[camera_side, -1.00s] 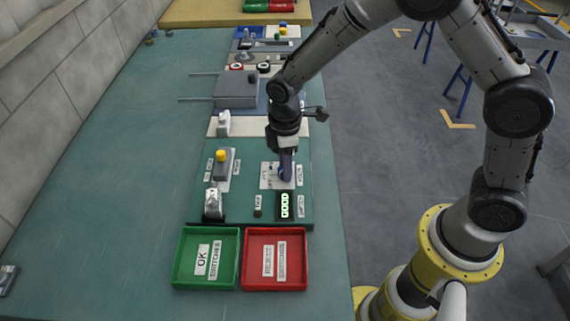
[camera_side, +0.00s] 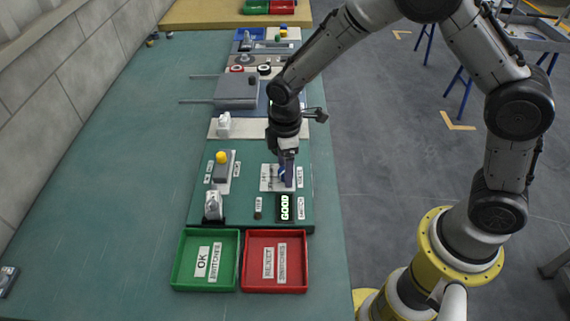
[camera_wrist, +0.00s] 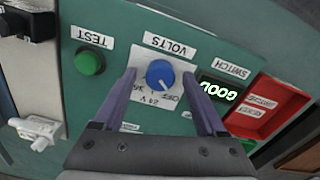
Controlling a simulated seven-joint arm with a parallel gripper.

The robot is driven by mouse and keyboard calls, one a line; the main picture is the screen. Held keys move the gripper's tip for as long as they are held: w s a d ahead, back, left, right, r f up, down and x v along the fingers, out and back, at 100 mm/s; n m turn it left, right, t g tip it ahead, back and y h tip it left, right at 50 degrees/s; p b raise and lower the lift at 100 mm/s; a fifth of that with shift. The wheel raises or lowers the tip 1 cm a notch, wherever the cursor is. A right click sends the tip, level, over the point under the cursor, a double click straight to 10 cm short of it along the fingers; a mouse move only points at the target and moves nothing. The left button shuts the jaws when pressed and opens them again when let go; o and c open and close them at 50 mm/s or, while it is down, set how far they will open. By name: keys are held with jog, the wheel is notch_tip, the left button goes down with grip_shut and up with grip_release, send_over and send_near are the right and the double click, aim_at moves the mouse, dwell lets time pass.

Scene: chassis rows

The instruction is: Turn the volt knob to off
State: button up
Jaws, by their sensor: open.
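The blue volt knob (camera_wrist: 160,73) sits on a white plate under the VOLTS label (camera_wrist: 169,46) in the wrist view. A short white mark on it points toward the lower edge of the plate, near the OFF print (camera_wrist: 171,97); the exact setting is hard to read. My gripper (camera_wrist: 161,76) is open, with one purple finger on each side of the knob and small gaps showing. In the side view my gripper (camera_side: 287,181) points down at the plate and mostly hides the knob.
A lit GOOD display (camera_wrist: 218,90) and a green TEST button (camera_wrist: 89,63) flank the knob. In the side view, a green tray (camera_side: 177,262) and a red tray (camera_side: 303,262) stand in front of the board. A grey box (camera_side: 236,90) stands behind.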

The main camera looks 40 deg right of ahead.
notch_tip(320, 180, up, 14)
dwell(0.6)
jog(key=shift+d, duration=0.1)
jog(key=s+d+r+m+t, duration=0.35)
jog(key=s+d+r, duration=0.45)
jog(key=r, duration=0.4)
jog(key=s+d+f+m+t, duration=0.1)
jog(key=s+f+m, duration=0.1)
jog(key=s+m, duration=0.2)
jog(key=s+d+f+m+t, duration=0.1)
jog(key=s+m, duration=0.3)
jog(key=s, duration=0.7)
jog(key=shift+d+f, duration=0.25)
jog(key=shift+f, duration=0.3)
